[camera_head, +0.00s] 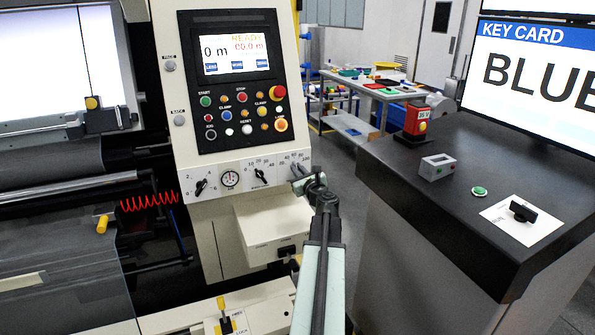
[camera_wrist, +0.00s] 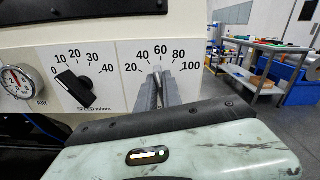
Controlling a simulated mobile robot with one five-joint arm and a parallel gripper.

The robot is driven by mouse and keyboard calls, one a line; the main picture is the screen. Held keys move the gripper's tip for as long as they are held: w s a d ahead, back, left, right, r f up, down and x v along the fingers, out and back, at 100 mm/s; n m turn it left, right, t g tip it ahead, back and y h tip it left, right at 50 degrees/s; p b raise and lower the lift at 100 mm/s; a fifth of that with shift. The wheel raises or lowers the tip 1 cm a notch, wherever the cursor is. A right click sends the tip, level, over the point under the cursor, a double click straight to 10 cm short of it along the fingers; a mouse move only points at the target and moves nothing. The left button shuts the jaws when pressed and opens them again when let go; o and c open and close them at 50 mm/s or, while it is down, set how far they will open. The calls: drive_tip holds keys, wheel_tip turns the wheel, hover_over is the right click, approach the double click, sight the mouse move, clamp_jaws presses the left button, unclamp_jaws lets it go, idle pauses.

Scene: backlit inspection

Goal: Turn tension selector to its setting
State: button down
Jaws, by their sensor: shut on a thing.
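A dial with a scale from 20 to 100 (camera_wrist: 160,51) is on the white strip of the machine, at the right end. In the head view this scale (camera_head: 293,159) shows just above my gripper (camera_head: 304,179). In the wrist view my gripper (camera_wrist: 159,88) has its two fingers close together at the middle of this dial, shut on its knob.
The black speed knob (camera_wrist: 74,88), scaled to 40, is close left of my gripper. The air gauge (camera_wrist: 16,81) is further left. A button panel with a screen (camera_head: 235,55) is above. A dark-topped counter (camera_head: 450,165) with a key card screen (camera_head: 535,70) stands right.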

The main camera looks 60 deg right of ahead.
drive_tip(key=shift+w+a+n, duration=0.1)
drive_tip(key=shift+n, duration=0.8)
drive_tip(key=shift+w+a+n, duration=0.1)
drive_tip(key=shift+n, duration=0.8)
drive_tip(key=c, duration=1.5)
unclamp_jaws()
drive_tip(key=v, duration=0.7)
drive_tip(key=shift+s+a, duration=0.25)
drive_tip(key=shift+s, duration=0.05)
